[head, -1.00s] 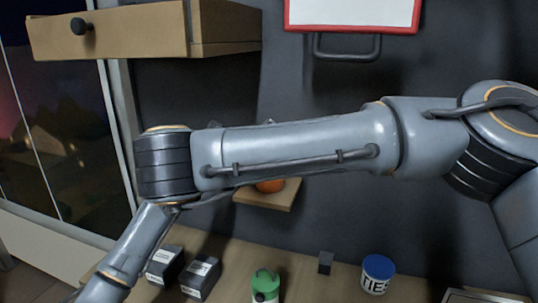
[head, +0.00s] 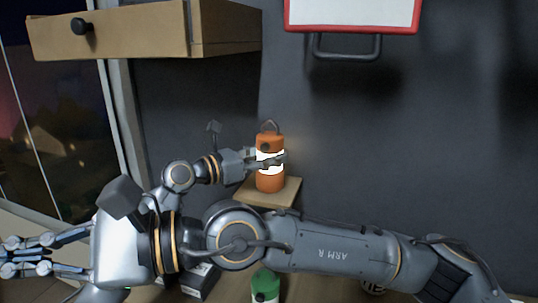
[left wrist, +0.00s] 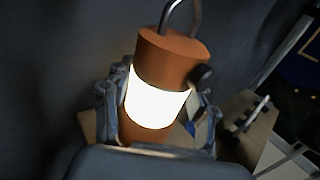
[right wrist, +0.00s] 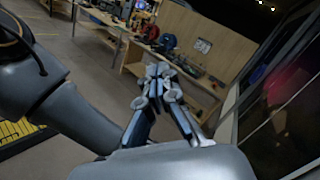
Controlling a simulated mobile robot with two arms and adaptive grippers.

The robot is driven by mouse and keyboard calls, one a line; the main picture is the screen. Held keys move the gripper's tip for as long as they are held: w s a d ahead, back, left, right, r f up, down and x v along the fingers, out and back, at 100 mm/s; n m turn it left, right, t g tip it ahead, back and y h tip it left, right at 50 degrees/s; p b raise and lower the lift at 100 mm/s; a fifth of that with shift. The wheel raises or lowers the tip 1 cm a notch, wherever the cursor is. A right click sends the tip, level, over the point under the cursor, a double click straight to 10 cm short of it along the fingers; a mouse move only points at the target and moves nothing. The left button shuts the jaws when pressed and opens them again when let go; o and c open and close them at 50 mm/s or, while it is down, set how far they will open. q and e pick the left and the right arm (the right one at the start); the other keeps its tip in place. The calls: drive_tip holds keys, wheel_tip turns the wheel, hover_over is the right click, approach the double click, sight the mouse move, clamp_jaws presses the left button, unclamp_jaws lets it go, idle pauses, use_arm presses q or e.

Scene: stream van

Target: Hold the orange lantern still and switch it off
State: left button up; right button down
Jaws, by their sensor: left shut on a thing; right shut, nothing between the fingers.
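The orange lantern (head: 270,180) stands upright on a small wooden wall shelf (head: 287,193). Its middle band glows white, so it is lit. A black knob (head: 265,147) sits on its upper body and also shows at the right side in the left wrist view (left wrist: 202,77). My left gripper (head: 280,159) is shut around the glowing band, with a finger on each side in the left wrist view (left wrist: 158,112). My right gripper (head: 28,256) is at the far left of the head view, well away from the lantern. It is shut and empty in the right wrist view (right wrist: 160,78).
My right arm crosses the lower head view and hides much of the bench. A green canister (head: 265,287) and a dark box (head: 200,282) show below it. A wooden drawer (head: 120,33) juts out upper left. A red-framed board (head: 350,12) hangs upper right.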

sight(263, 156)
drive_tip(key=w+d+r+m+t+y, duration=0.75)
drive_tip(key=w+m+t, duration=0.4)
drive_tip(key=m, duration=0.35)
drive_tip(key=w+d+f+m+t+h, duration=1.3)
drive_tip(key=m+h, duration=0.3)
drive_tip(key=m, duration=0.5)
drive_tip(key=shift+g, duration=0.35)
drive_tip(key=shift+w+d+r, duration=0.15)
drive_tip(key=shift+w+d, duration=0.35)
drive_tip(key=shift+w, duration=1.1)
drive_tip(key=shift+w+d+r, duration=0.2)
drive_tip(key=shift+w+d, duration=0.25)
drive_tip(key=shift+w, duration=1.1)
drive_tip(key=shift+w+d+r, duration=0.15)
drive_tip(key=shift+w+d, duration=0.35)
drive_tip(key=shift+w, duration=1.1)
